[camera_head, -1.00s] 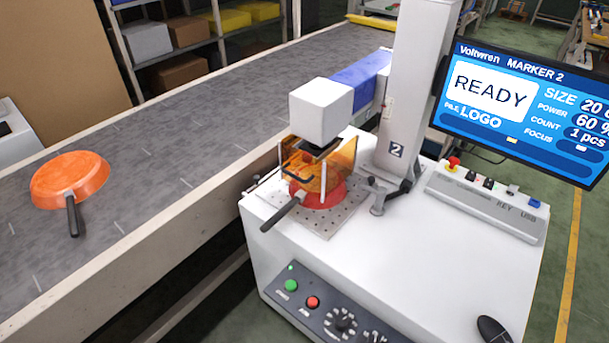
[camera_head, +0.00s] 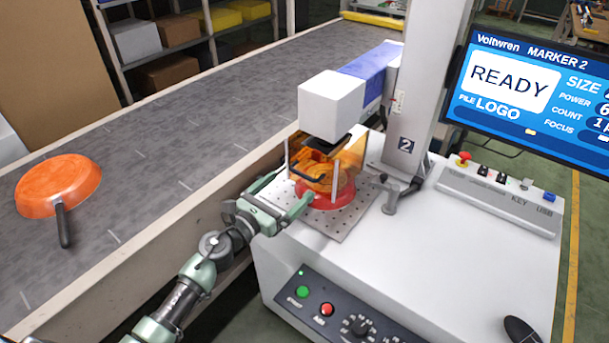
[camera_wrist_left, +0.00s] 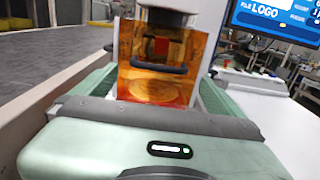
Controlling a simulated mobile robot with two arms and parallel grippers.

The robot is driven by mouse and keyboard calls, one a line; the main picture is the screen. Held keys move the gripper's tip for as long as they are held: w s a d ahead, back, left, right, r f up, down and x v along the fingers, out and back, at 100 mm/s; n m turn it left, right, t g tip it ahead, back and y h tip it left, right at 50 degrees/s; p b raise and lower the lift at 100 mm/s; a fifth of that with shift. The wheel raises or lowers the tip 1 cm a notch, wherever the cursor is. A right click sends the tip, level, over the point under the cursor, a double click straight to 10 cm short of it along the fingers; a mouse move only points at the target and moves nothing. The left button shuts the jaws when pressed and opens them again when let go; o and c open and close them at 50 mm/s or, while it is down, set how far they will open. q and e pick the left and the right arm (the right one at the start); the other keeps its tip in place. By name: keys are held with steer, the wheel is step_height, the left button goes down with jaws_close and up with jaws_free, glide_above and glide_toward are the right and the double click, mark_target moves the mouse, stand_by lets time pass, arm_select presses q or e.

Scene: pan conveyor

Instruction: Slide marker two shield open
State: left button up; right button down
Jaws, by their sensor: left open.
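The marker two shield (camera_head: 318,172) is an amber see-through panel with a dark handle, standing under the white marker head (camera_head: 331,105). It also fills the middle of the left wrist view (camera_wrist_left: 152,85), its dark handle (camera_wrist_left: 158,67) across the panel. A red-orange pan (camera_head: 327,197) sits behind and below the shield on the perforated plate (camera_head: 343,222); its handle is hidden by my gripper. My left gripper (camera_head: 293,193) is open just in front of the shield, its fingers to either side in the wrist view. Contact cannot be told. My right gripper is not in view.
An orange pan (camera_head: 58,187) lies on the grey conveyor (camera_head: 150,165) at left. The marker's column (camera_head: 425,85) and the READY screen (camera_head: 520,95) stand at right. A button panel (camera_head: 340,312) is on the cabinet's front. The white cabinet top (camera_head: 455,250) is mostly clear.

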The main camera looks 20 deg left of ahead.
mark_target(303, 175)
arm_select(q)
steer(key=x, duration=0.7)
steer(key=shift+w+d, duration=0.1)
steer(key=c, duration=1.8)
step_height(303, 175, up, 12)
steer(key=p, duration=1)
steer(key=shift+f, duration=0.2)
steer(key=o, duration=1.8)
steer(key=shift+f, duration=0.1)
